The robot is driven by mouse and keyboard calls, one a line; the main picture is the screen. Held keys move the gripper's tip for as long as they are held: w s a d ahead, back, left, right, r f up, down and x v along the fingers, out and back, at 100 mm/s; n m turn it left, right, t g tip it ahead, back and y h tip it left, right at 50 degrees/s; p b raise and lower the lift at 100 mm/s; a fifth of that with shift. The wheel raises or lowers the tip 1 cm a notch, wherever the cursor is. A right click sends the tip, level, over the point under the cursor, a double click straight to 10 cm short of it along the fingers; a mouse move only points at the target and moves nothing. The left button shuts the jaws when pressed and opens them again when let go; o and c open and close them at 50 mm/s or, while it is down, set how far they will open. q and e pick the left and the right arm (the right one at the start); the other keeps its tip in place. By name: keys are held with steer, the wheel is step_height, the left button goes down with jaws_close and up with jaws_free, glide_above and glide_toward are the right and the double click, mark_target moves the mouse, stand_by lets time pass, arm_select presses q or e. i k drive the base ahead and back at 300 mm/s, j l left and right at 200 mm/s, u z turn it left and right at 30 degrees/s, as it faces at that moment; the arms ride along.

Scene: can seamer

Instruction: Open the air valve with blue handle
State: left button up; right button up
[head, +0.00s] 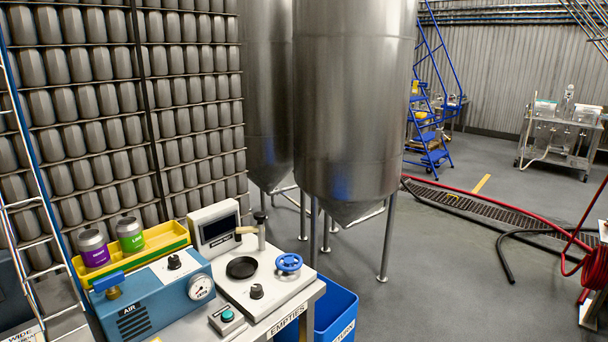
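The blue air unit (160,300) stands on the bench at the lower left, with "AIR" lettering and a round white gauge (201,288) on its front. A valve with a short blue lever handle (108,281) sits on top of the unit at its left end. The handle lies roughly level above a small brass-coloured body (113,293). I cannot tell from this view whether the valve is open or shut. Neither of my grippers shows in the head view.
A yellow tray (165,237) with two cans is behind the air unit. The white seamer (250,285) with a blue handwheel (289,263) stands to its right. A blue bin (335,308) is beside the bench. A ladder (35,220) is at left. Floor right is partly clear, with hoses.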

mark_target(109, 282)
steer(key=j+u, duration=0.1)
steer(key=u, duration=1.05)
